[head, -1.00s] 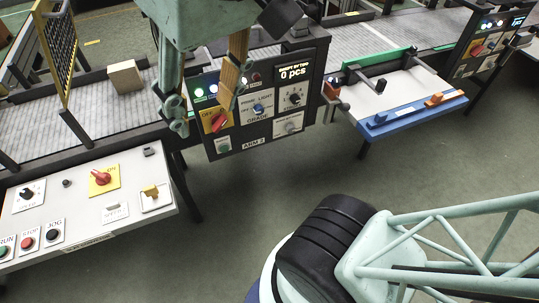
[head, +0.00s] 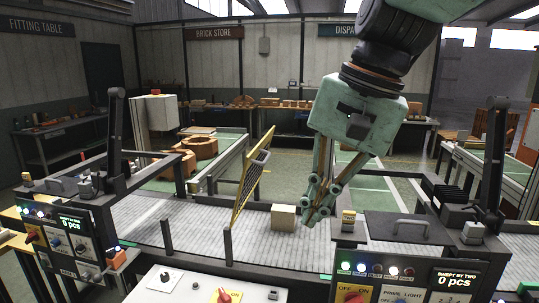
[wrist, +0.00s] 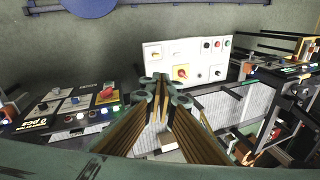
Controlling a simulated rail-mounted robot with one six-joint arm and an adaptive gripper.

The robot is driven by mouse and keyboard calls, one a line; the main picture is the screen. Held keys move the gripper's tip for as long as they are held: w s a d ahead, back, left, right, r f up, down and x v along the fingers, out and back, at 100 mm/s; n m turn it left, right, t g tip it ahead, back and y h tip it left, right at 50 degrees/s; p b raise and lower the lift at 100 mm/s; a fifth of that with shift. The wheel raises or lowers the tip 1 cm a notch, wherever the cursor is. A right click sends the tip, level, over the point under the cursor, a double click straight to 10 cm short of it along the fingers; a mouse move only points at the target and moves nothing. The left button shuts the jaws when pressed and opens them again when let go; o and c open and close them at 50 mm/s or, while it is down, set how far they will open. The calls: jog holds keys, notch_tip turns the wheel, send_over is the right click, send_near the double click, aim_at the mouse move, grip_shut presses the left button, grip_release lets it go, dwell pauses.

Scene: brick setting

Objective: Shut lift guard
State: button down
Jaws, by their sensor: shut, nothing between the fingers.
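The lift guard, a yellow-framed mesh panel (head: 252,180) with a small grey handle (head: 262,155), stands raised and tilted over the grey conveyor (head: 190,218) in the head view. My gripper (head: 317,208) points down to the right of the guard, apart from it. Its fingers are together and empty. In the wrist view the fingers (wrist: 164,92) meet over the conveyor, and I cannot make out the guard clearly there.
A tan block (head: 284,217) sits on the conveyor between guard and gripper. Dark posts (head: 228,246) line the near belt edge. A control box with a red knob (head: 353,296) stands in front on the right; a white panel (head: 190,285) is at the front.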

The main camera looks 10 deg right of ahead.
jog(key=w+d+r+m+y+p, duration=0.25)
jog(key=w+m, duration=0.25)
jog(key=w, duration=0.8)
jog(key=w+d+m+y+p, duration=0.1)
jog(key=w+d+m, duration=0.2)
jog(key=w, duration=0.6)
jog(key=w+d+f+m+t+y+p, duration=0.1)
jog(key=w+d+m, duration=0.3)
jog(key=w, duration=0.6)
jog(key=w+d+f+m+y+p, duration=0.1)
jog(key=w+d+m+y, duration=0.1)
jog(key=w+d, duration=0.4)
jog(key=w+m, duration=0.1)
jog(key=w, duration=0.3)
jog(key=shift+w+d+m+t, duration=0.15)
jog(key=shift+d+m+t, duration=0.15)
jog(key=shift+m, duration=0.1)
jog(key=shift+a, duration=0.1)
jog(key=a+r+x, duration=0.1)
jog(key=r+x, duration=0.1)
jog(key=x, duration=1)
jog(key=shift+w+a+f, duration=0.25)
jog(key=shift+w+a, duration=0.25)
jog(key=shift+a, duration=0.05)
